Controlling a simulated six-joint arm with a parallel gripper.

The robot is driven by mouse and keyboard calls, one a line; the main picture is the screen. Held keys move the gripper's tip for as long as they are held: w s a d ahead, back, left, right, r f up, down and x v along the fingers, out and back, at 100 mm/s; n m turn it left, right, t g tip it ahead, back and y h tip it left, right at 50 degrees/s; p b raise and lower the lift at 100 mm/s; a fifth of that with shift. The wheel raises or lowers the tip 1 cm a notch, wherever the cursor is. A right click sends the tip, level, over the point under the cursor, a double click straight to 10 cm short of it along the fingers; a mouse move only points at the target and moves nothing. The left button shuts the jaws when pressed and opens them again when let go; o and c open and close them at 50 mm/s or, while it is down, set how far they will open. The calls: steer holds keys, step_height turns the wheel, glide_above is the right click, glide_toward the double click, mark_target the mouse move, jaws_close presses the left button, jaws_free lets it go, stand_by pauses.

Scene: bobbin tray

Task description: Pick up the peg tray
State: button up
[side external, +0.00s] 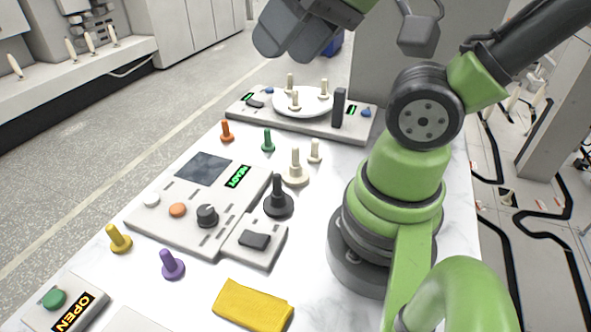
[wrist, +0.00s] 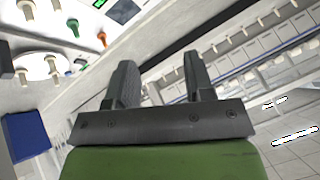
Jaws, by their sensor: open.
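The peg tray looks to be the white round plate (side external: 312,106) with a few cream pegs standing on it. It sits on a grey panel unit (side external: 300,124) at the far end of the table. In the wrist view the plate (wrist: 38,69) is at the upper left, off to the side of my fingers. My gripper (side external: 290,45) is high at the top of the side view, clear above the table and apart from the plate. In the wrist view my gripper (wrist: 158,68) has its two dark fingers spread, with nothing between them.
A dark upright block (side external: 339,108) stands on the panel unit, right of the plate. Orange (side external: 227,131), green (side external: 268,141) and cream pegs (side external: 295,170) stand nearer. A control panel (side external: 190,200) and yellow cloth (side external: 252,304) lie in front. A blue bin (wrist: 27,135) is beyond the table.

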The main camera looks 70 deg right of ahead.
steer(key=n+g+h, duration=0.2)
steer(key=n+g, duration=0.4)
steer(key=g, duration=0.1)
glide_above(295, 146)
steer(key=f, duration=1.6)
steer(key=shift+s+a+f, duration=0.15)
steer(key=shift+a+f, duration=0.05)
steer(key=shift+f, duration=0.15)
step_height(295, 146, down, 5)
steer(key=shift+s+d+r, duration=0.1)
steer(key=shift+s+d, duration=0.05)
steer(key=shift+w+f, duration=0.15)
steer(key=shift+f, duration=1.35)
steer(key=shift+w+f, duration=0.1)
steer(key=shift+f, duration=1.4)
jaws_close()
